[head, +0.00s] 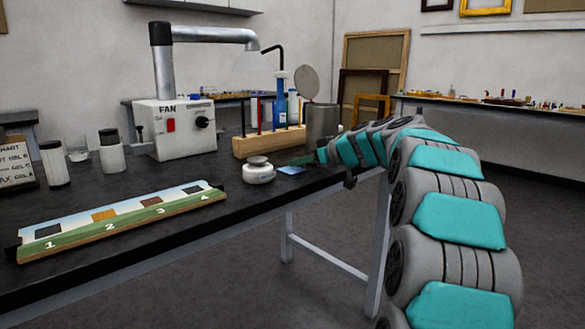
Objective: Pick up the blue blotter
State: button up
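A small flat light-blue piece, which looks like the blue blotter (291,170), lies on the black tabletop just right of a squat white lidded jar (258,172). My arm reaches in from the right, low over the table's right end. My gripper (308,159) is at the arm's far end, just above and right of the blue piece in the picture. Its fingers are small and partly hidden, so I cannot tell whether they are open or touch the piece.
A wooden rack (268,141) with tubes and a grey metal can (322,122) stand close behind my gripper. A white fan box (175,128) is further left. A numbered board (125,222) lies at the front left. The front tabletop between board and jar is clear.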

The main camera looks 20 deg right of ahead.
jog(key=shift+w, duration=0.1)
grip_shut()
dwell(0.6)
